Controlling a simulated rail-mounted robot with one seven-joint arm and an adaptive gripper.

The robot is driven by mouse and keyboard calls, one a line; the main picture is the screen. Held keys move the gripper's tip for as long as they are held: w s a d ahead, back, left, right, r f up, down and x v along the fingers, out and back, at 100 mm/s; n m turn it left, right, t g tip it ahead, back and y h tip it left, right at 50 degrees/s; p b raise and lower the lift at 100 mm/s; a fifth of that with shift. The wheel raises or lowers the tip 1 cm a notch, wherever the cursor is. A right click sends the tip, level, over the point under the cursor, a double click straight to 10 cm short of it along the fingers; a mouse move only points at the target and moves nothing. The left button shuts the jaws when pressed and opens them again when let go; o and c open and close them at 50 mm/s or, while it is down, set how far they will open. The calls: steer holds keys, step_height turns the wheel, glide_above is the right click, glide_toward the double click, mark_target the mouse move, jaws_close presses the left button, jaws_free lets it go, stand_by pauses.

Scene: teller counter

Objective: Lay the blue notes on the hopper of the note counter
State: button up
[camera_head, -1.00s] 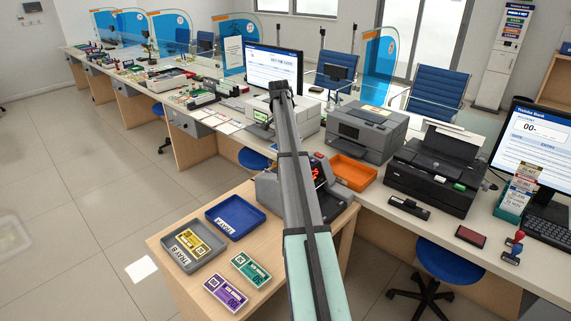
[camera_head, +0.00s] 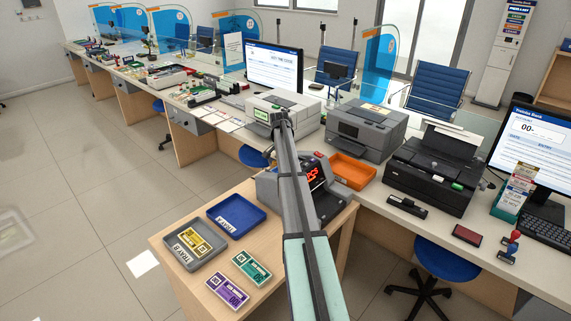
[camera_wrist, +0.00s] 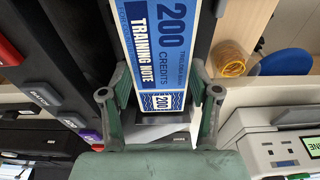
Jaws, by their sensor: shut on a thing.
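The blue notes (camera_wrist: 158,50), a stack marked 200 credits, show in the wrist view between the two green fingers of my gripper (camera_wrist: 160,96). My gripper is shut on their near end. The dark grey note counter (camera_head: 335,205) stands on the wooden side table, its red display lit. My arm crosses in front of it in the head view, and the gripper and notes are mostly hidden there. In the wrist view the counter's button panel (camera_wrist: 60,97) is left of the notes, which extend over dark parts of the machine. I cannot tell whether they touch it.
A blue tray (camera_head: 236,214) and a grey tray B (camera_head: 182,259) with yellow notes (camera_head: 195,240) are left of the counter. Green notes (camera_head: 252,267) and purple notes (camera_head: 227,289) lie in front. An orange tray (camera_head: 352,170) and printers are on the main counter behind.

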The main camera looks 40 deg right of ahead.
steer(key=shift+f, duration=0.15)
steer(key=o, duration=1.2)
steer(key=shift+c, duration=0.2)
step_height(320, 180, up, 12)
steer(key=a+b, duration=0.1)
steer(key=b, duration=0.1)
steer(key=shift+s+a+b, duration=0.15)
steer(key=shift+a+b, duration=0.2)
